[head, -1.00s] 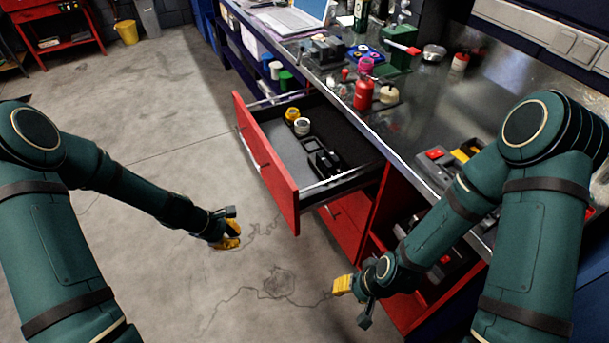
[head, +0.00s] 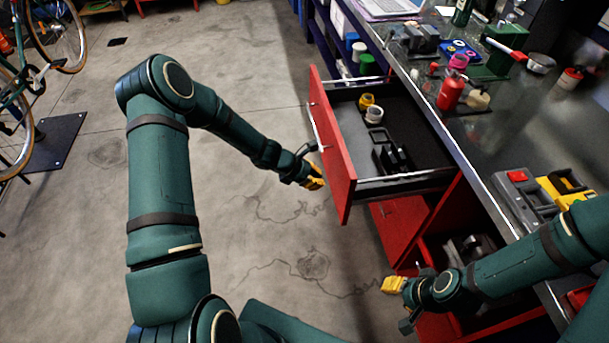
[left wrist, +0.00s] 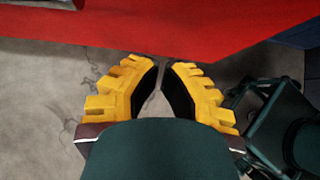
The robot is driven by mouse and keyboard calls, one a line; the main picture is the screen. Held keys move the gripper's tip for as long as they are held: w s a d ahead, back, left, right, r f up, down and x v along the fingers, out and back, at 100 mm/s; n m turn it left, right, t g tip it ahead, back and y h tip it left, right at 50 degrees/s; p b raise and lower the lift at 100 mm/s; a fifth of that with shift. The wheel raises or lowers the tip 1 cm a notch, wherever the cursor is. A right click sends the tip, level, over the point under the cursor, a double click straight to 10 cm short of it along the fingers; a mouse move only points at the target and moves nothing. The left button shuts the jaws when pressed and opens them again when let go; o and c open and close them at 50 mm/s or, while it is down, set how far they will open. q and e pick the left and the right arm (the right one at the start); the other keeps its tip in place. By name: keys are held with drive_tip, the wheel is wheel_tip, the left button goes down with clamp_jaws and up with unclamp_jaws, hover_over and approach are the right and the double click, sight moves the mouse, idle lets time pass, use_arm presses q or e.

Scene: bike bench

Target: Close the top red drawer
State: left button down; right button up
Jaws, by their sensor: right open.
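The top red drawer (head: 334,150) is pulled far out from the bench in the head view. Its front panel faces left, and its dark inside shows. In the left wrist view the red panel (left wrist: 190,25) spans the top, just beyond the fingertips. My left gripper (head: 316,178) is beside the outer face of the drawer front; contact cannot be told. Its yellow fingers (left wrist: 161,66) come nearly together at the tips, with nothing held. My right gripper (head: 396,303) is open and empty, low in front of the cabinet, below and right of the drawer.
The drawer holds a yellow roll (head: 366,101), a white roll (head: 374,114) and a black tray (head: 390,157). A lower red drawer front (head: 400,222) sits beneath. The bench top (head: 500,130) carries a red bottle (head: 451,92) and tools.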

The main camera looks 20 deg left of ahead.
sight(336, 180)
use_arm(q)
drive_tip(key=shift+w+d+r, duration=0.1)
drive_tip(key=shift+w+d, duration=0.4)
drive_tip(key=shift+d, duration=0.2)
drive_tip(key=shift+w+d+r, duration=0.1)
drive_tip(key=shift+w+d, duration=0.4)
drive_tip(key=shift+d, duration=0.2)
use_arm(e)
drive_tip(key=shift+f, duration=0.15)
